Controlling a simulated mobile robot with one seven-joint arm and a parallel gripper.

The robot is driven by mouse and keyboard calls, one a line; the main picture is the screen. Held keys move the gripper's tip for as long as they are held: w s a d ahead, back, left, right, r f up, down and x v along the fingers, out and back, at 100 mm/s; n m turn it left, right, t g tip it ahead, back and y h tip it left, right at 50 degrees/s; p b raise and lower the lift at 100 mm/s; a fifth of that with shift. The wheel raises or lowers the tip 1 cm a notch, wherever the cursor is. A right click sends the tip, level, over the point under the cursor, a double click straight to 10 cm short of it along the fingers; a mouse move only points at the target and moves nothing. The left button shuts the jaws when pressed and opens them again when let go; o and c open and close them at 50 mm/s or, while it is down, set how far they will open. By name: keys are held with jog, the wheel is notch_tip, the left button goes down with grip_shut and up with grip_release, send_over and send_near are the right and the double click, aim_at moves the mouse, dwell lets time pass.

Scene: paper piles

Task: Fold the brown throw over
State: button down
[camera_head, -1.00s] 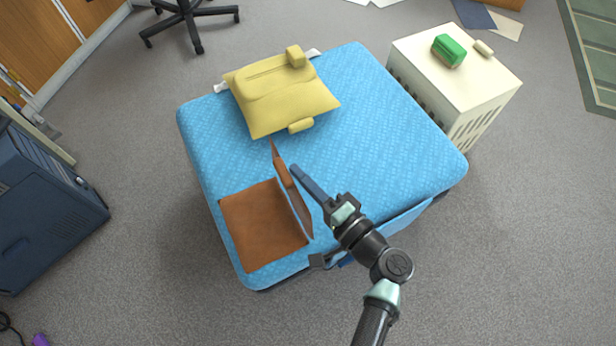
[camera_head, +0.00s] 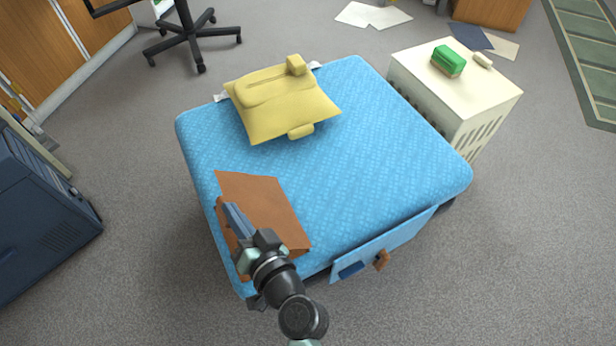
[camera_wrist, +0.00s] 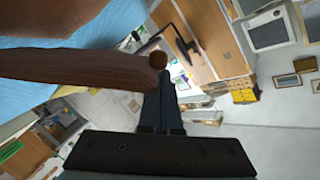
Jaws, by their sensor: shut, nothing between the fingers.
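The brown throw (camera_head: 270,207) lies on the front left of the blue bed (camera_head: 340,150). Its right-hand panel has been turned over to the left and covers most of the other half; a brown strip shows beneath it along the left edge. My gripper (camera_head: 232,213) is over the left part of the throw, fingers together with nothing between them. In the wrist view the shut fingers (camera_wrist: 162,108) show beside a brown edge of the throw (camera_wrist: 70,68). Whether they touch it I cannot tell.
A yellow cushion (camera_head: 280,105) lies at the back of the bed. A cream cabinet (camera_head: 465,85) with a green item (camera_head: 448,61) on top stands to the right. A blue panel (camera_head: 385,246) hangs at the bed's front. The bed's middle and right are clear.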

aim_at(222, 257)
jog(key=a+f+n+b, duration=0.1)
jog(key=f+b, duration=0.1)
jog(key=f, duration=0.1)
jog(key=s+a+f+n+h+b, duration=0.1)
jog(key=a+f+n+b, duration=0.1)
jog(key=f, duration=0.1)
jog(key=s+a+f+n+h+b, duration=0.1)
jog(key=a+f+n+b, duration=0.1)
jog(key=f, duration=0.1)
jog(key=shift+s+a+t, duration=0.15)
jog(key=shift+s+t, duration=0.1)
jog(key=shift+t, duration=0.05)
jog(key=shift+s+a+f+b, duration=0.1)
jog(key=shift+a+f+b, duration=0.1)
jog(key=shift+f+b, duration=0.7)
jog(key=shift+f, duration=0.25)
jog(key=shift+p, duration=0.35)
notch_tip(222, 257, up, 4)
jog(key=p, duration=0.4)
jog(key=shift+r, duration=0.1)
jog(key=p+v, duration=0.1)
jog(key=v, duration=0.9)
jog(key=shift+s+a, duration=0.1)
